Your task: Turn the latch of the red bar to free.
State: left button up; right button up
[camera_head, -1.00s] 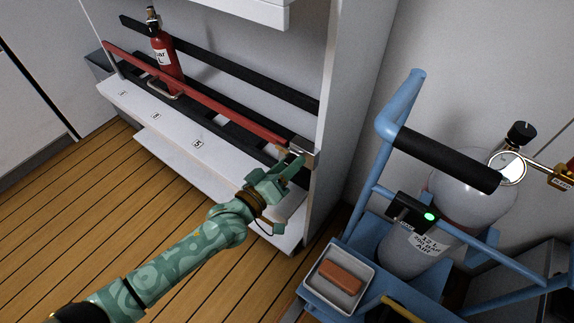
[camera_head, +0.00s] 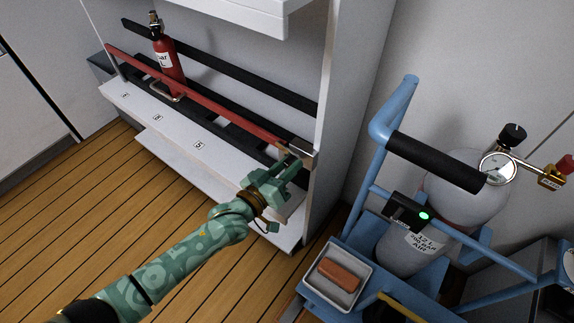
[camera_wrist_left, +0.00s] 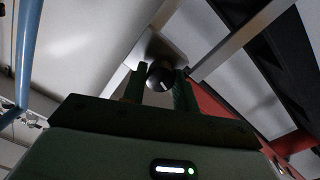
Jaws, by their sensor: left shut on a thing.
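The red bar (camera_head: 210,103) runs across the front of the shelf and ends at a metal latch bracket (camera_head: 302,149) by the right side wall. My left gripper (camera_head: 287,164) is at that bracket. In the left wrist view a dark round latch knob (camera_wrist_left: 160,76) sits between the two fingertips of my left gripper (camera_wrist_left: 158,90), which is shut on it. A metal plate (camera_wrist_left: 153,48) shows behind the knob. The gripper hides most of the latch in the head view, and I cannot read its setting. My right gripper is not in view.
A red cylinder (camera_head: 167,65) stands behind the bar at the left of the shelf. A blue trolley (camera_head: 375,150) with a grey cylinder (camera_head: 410,245) and a tray (camera_head: 318,283) holding an orange-brown block (camera_head: 339,273) stands at right. The wooden floor (camera_head: 150,200) is clear.

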pick_arm(q)
jog(key=m+p, duration=0.2)
jog(key=m, duration=0.4)
jog(key=shift+m, duration=1)
jog(key=m, duration=0.3)
jog(key=shift+y+p, duration=0.4)
jog(key=shift+f+m, duration=0.1)
jog(key=shift+m, duration=1.1)
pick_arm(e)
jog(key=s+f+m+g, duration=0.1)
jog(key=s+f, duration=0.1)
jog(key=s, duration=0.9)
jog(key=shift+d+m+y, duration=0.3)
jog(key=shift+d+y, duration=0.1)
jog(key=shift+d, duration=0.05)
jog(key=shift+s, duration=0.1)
pick_arm(q)
jog(key=o, duration=1)
jog(key=shift+c, duration=0.2)
jog(key=shift+s+a, duration=0.1)
